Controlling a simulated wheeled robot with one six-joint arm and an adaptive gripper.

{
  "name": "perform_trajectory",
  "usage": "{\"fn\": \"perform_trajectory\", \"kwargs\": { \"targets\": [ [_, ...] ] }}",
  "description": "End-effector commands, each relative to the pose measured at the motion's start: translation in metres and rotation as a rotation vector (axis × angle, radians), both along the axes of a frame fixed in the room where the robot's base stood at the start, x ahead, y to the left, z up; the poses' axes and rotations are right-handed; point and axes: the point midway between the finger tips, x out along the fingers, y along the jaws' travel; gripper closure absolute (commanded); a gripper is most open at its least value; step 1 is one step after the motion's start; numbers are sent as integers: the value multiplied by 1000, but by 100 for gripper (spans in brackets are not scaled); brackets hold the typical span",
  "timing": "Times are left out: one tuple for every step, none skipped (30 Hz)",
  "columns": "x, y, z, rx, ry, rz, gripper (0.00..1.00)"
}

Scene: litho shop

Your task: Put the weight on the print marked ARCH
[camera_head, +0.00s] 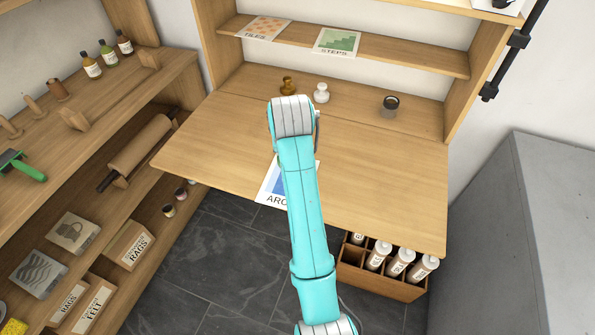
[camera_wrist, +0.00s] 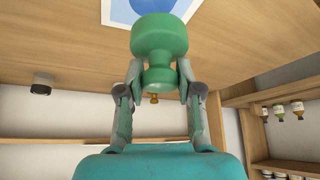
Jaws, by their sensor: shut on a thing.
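The weight (camera_wrist: 159,38) is a green, waisted piece with a wide round end, seen in the wrist view. My gripper (camera_wrist: 160,78) is shut on its narrower part. The print marked ARCH (camera_head: 270,182) is a white sheet with a blue picture at the front edge of the wooden desk (camera_head: 390,190). My arm covers its right part, so only "ARC" reads. In the wrist view part of the print (camera_wrist: 120,10) shows behind the weight. The head view hides my gripper and the weight behind my arm. I cannot tell how far the weight is from the print.
A brass piece (camera_head: 288,87), a white piece (camera_head: 321,93) and a dark piece (camera_head: 390,106) stand at the desk's back. Prints TILES (camera_head: 263,28) and STEPS (camera_head: 337,41) lie on the shelf above. The desk's right side is clear. A bottle crate (camera_head: 360,275) stands below.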

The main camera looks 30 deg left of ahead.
Motion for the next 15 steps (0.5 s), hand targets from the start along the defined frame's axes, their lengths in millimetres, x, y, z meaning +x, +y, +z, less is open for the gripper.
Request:
{"fn": "perform_trajectory", "kwargs": {
  "targets": [
    [0,0,-9,-1,1,0,100],
    [0,0,-14,0,0,0,100],
    [0,0,-20,-1,1,0,100],
    [0,0,-24,-1,1,0,100],
    [0,0,-28,1,-1,0,100],
    [0,0,-32,1,0,-1,100],
    [0,0,-34,1,0,-1,100],
    [0,0,-36,1,0,-1,100],
    [0,0,-38,2,-1,-1,100],
    [1,0,-39,2,-1,-1,100],
    [1,0,-40,2,-1,-1,100],
    [1,0,-43,2,-1,-1,100],
    [1,0,-45,2,-1,-1,100],
    [0,0,-49,1,0,-1,100],
    [0,0,-54,0,0,-1,100]
  ]
}}
